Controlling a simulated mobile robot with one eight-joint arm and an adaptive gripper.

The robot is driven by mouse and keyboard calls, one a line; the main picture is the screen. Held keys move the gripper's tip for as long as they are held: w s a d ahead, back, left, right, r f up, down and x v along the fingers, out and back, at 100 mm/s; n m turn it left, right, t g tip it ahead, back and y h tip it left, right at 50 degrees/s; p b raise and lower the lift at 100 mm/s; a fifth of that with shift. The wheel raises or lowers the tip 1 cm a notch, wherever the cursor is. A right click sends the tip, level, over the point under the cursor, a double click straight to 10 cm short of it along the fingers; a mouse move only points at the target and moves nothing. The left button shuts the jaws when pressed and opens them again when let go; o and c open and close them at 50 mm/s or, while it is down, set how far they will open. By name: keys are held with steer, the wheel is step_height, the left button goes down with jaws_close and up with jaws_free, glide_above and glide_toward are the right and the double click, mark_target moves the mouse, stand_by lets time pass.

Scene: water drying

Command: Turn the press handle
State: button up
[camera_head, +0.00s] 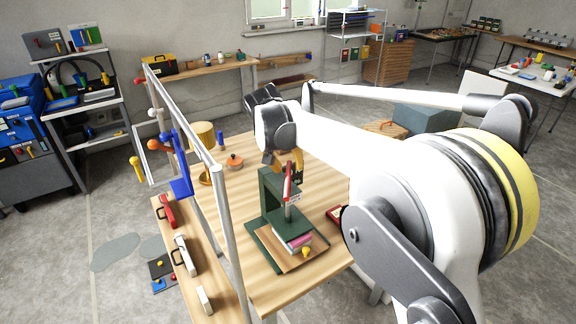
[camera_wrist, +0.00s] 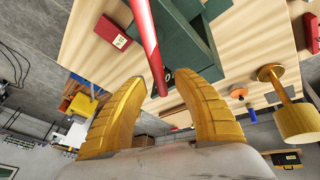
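The green press (camera_head: 272,196) stands on the wooden table and also fills the upper middle of the wrist view (camera_wrist: 195,50). Its red press handle (camera_head: 287,182) is a slim bar angled upward; in the wrist view the red bar (camera_wrist: 146,40) runs down to between my fingertips. My gripper (camera_head: 289,162) is just above the press, with its yellow fingers spread. In the wrist view my gripper (camera_wrist: 158,80) is open, with a gap on each side of the bar's end. Pink and white flat pieces (camera_head: 297,242) lie on the press base.
A metal rail frame (camera_head: 222,210) stands left of the press. A red box (camera_wrist: 112,32) lies on the table. A gold cylinder (camera_head: 203,134) and an orange round piece (camera_head: 234,161) stand at the back left. The table middle is mostly bare.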

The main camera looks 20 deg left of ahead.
mark_target(280, 188)
steer(key=v, duration=1.2)
steer(key=s+d+r+m+y, duration=0.15)
steer(key=s+d, duration=0.25)
steer(key=d, duration=0.8)
steer(key=s+d+r+h, duration=0.15)
steer(key=s+d, duration=0.25)
steer(key=d, duration=0.8)
steer(key=s+d+f+m+t, duration=0.1)
steer(key=s+d+f, duration=0.4)
steer(key=s+d, duration=0.3)
steer(key=s+d+f+t+y, duration=0.1)
steer(key=s+d+f, duration=0.5)
steer(key=s+d, duration=0.2)
steer(key=shift+s+d+m, duration=0.35)
steer(key=shift+s+d, duration=0.05)
steer(key=shift+s, duration=0.45)
